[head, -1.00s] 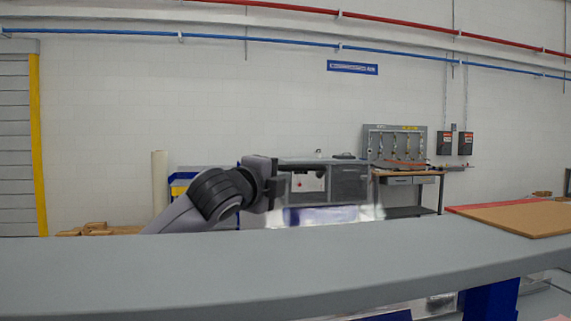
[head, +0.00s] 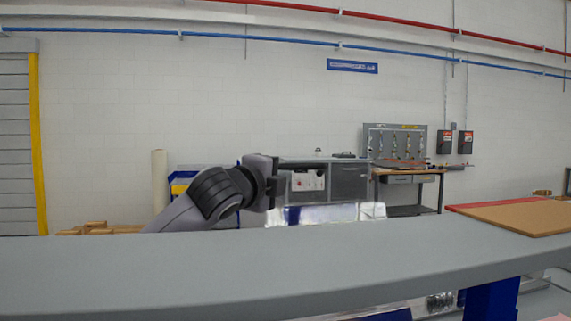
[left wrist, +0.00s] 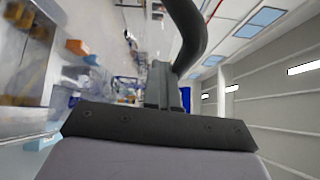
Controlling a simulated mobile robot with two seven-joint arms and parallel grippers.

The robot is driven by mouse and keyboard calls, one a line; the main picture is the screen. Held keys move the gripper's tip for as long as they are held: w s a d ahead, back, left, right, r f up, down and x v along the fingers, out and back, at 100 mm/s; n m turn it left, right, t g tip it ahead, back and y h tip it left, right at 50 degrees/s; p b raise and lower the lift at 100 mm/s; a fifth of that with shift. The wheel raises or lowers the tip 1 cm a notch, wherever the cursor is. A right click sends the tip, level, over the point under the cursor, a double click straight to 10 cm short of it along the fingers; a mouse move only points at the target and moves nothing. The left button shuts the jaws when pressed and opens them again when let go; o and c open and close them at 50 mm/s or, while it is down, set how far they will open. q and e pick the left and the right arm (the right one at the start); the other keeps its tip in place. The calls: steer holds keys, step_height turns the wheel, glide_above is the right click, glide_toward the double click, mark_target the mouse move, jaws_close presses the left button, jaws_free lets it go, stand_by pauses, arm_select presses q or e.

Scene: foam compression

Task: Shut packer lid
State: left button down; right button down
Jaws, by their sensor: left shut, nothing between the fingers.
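My left gripper (head: 276,188) shows in the head view at the end of my grey arm, just above and behind the long grey slab. In the left wrist view its fingers (left wrist: 168,88) are together, with nothing seen between them. A long flat grey slab (head: 250,265) crosses the head view; I cannot tell if it is part of the packer. A shiny silver and blue thing (head: 326,213) shows just behind the slab, right of the gripper, its lower part hidden. I cannot make out the packer lid for certain. My right gripper cannot be made out.
Brown and red boards (head: 515,216) lie at the right end. A small dark thing (head: 541,192) shows above them, too small to tell. A workbench (head: 410,178) and grey cabinets (head: 345,180) stand at the back wall. The slab's top is bare.

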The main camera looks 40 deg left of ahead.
arm_select(q)
steer(key=shift+m+t+h, duration=0.5)
steer(key=shift+t+h, duration=0.1)
steer(key=shift+t, duration=0.2)
steer(key=shift+s+d+r, duration=0.1)
steer(key=shift+d+r, duration=0.2)
steer(key=shift+r, duration=0.3)
steer(key=shift+s+d+r, duration=0.1)
steer(key=shift+d+r, duration=0.2)
steer(key=shift+r, duration=0.35)
steer(key=shift+d+r, duration=0.3)
steer(key=shift+r, duration=0.3)
steer(key=c, duration=1.5)
jaws_free()
steer(key=shift+o, duration=0.5)
steer(key=f, duration=0.1)
steer(key=a+f+g+y, duration=0.1)
steer(key=shift+w+a+f+n, duration=0.1)
steer(key=shift+w+f+n, duration=0.1)
steer(key=shift+f+n, duration=0.2)
steer(key=shift+s, duration=0.1)
steer(key=o, duration=0.3)
steer(key=shift+s+d+f+b, duration=0.1)
steer(key=shift+s+d+b, duration=0.2)
steer(key=shift+s, duration=0.15)
steer(key=s+b, duration=0.2)
steer(key=s, duration=0.4)
steer(key=shift+s+d+f+g, duration=0.25)
steer(key=shift+d+f+g, duration=0.05)
steer(key=shift+g, duration=0.1)
